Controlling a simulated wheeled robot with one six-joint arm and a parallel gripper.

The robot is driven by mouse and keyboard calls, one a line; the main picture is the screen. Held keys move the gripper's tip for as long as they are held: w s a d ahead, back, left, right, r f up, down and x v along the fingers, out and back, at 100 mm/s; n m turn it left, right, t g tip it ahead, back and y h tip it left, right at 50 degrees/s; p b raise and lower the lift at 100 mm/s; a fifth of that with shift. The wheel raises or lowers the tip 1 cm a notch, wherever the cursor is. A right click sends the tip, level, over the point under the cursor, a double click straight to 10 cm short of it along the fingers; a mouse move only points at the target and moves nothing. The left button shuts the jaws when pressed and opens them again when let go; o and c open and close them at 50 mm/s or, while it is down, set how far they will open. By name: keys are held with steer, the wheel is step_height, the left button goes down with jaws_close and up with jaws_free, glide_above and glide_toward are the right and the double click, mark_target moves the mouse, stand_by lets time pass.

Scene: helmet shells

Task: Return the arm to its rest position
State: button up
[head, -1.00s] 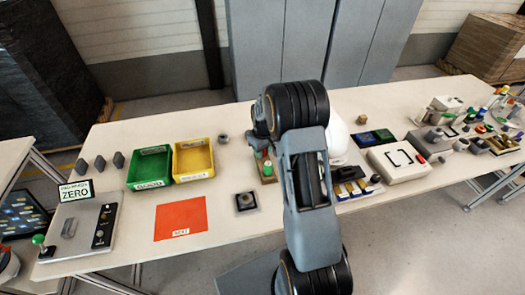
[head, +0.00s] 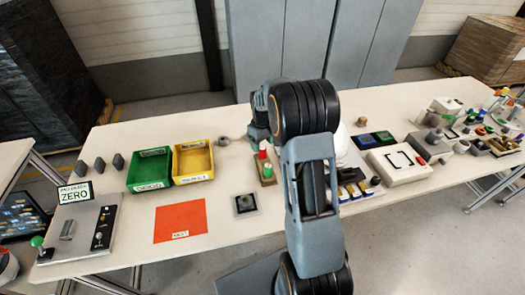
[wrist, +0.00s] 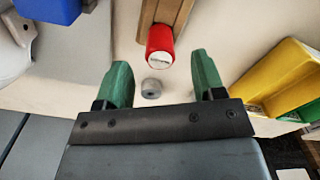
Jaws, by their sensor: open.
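My arm (head: 313,210) rises through the middle of the head view, bent at its black joint. A small grey cylinder (wrist: 151,88) shows in the gap between the fingers, apart from both. A red cylinder (wrist: 160,45) on a wooden block (wrist: 168,12) shows just beyond the fingertips.
Green (head: 150,168) and yellow bins (head: 193,160), an orange mat (head: 180,221) and a control panel (head: 78,233) are left of my arm. A white helmet shell (head: 342,145) is partly hidden behind it. A white box (head: 398,162) and several small parts stand right.

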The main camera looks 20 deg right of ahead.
step_height(320, 180, up, 8)
steer(key=shift+r, duration=0.15)
steer(key=s+a+r+m+t, duration=0.1)
steer(key=s+a, duration=0.4)
steer(key=s, duration=0.6)
steer(key=s+a+r+m+t, duration=0.2)
steer(key=s+a, duration=0.4)
steer(key=s, duration=0.5)
steer(key=shift+r+t, duration=0.3)
steer(key=shift+r, duration=0.15)
